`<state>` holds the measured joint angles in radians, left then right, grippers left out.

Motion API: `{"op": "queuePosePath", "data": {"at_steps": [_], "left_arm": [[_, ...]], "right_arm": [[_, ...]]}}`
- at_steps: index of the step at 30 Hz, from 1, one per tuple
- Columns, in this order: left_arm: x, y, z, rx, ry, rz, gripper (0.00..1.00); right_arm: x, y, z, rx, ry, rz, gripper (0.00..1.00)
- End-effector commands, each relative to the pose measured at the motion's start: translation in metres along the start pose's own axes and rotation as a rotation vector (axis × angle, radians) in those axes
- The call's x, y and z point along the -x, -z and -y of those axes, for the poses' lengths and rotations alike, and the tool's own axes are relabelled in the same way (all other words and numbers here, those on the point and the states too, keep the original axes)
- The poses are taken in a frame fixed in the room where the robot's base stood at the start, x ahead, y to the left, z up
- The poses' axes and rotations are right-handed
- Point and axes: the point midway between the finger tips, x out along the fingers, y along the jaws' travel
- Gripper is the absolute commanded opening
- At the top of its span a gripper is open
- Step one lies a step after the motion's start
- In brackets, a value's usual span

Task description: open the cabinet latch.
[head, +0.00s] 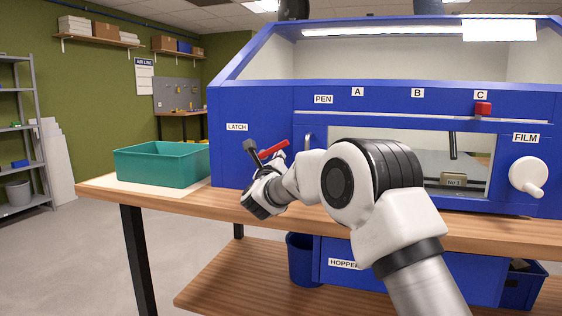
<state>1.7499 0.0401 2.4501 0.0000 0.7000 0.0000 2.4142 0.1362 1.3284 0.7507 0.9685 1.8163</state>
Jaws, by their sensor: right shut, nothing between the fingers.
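The blue cabinet (222,165) stands on the wooden bench with a "LATCH" label (236,127) on its front left. A red latch lever (274,149) shows just below and right of the label, slanting up to the right. My right gripper (252,149) is shut and empty in front of the cabinet's left panel. Its dark fingers point up, just left of the lever; I cannot tell whether they touch it. The gripper and wrist hide the lower part of the latch. My left gripper is not in view.
A teal bin (162,165) stands on the bench (470,236) left of the cabinet. A grey pull handle (308,140), a red slider (483,109) at C and a white film crank (528,174) are on the cabinet front.

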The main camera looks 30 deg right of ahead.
Motion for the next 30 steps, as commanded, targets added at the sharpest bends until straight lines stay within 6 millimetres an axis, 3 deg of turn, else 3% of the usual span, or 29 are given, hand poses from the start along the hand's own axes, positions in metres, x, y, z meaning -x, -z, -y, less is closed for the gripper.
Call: {"op": "queuePosePath", "data": {"at_steps": [15,24,30], "left_arm": [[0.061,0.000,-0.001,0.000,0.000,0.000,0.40],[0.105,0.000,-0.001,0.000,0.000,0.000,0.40],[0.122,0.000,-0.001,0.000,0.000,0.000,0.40]], "right_arm": [[-0.009,-0.039,0.011,0.474,-0.119,0.001,0.00],[-0.014,-0.057,0.007,0.743,-0.186,0.001,0.00],[-0.015,-0.062,0.002,0.886,-0.222,0.001,0.00]]}}
